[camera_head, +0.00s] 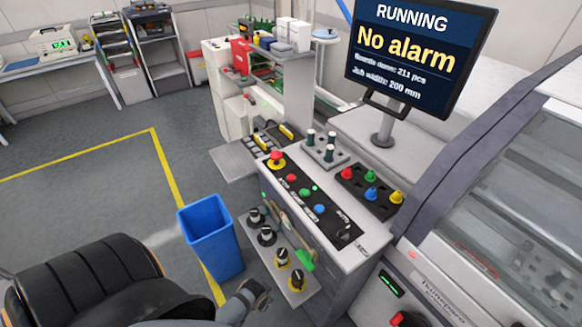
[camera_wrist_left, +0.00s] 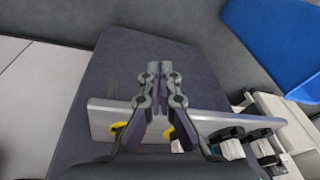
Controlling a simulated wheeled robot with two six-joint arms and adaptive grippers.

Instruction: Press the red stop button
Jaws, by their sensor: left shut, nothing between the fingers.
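A small red button (camera_head: 291,177) sits on the black strip of the control panel (camera_head: 348,256), above a green and a blue button. A larger red mushroom button (camera_head: 277,159) on a yellow base is at the panel's far end. My left gripper (camera_head: 263,291) is low at the panel's front left, below and apart from the buttons. In the left wrist view its fingers (camera_wrist_left: 160,72) are together and empty. The red buttons are not seen in that view. My right gripper is not in view.
A blue bin (camera_head: 209,238) stands on the floor left of the panel. A shelf with several black knobs (camera_head: 267,235) juts out in front. The monitor (camera_head: 415,50) reads RUNNING, No alarm. Coloured knobs (camera_head: 370,193) stand in a black tray behind the buttons.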

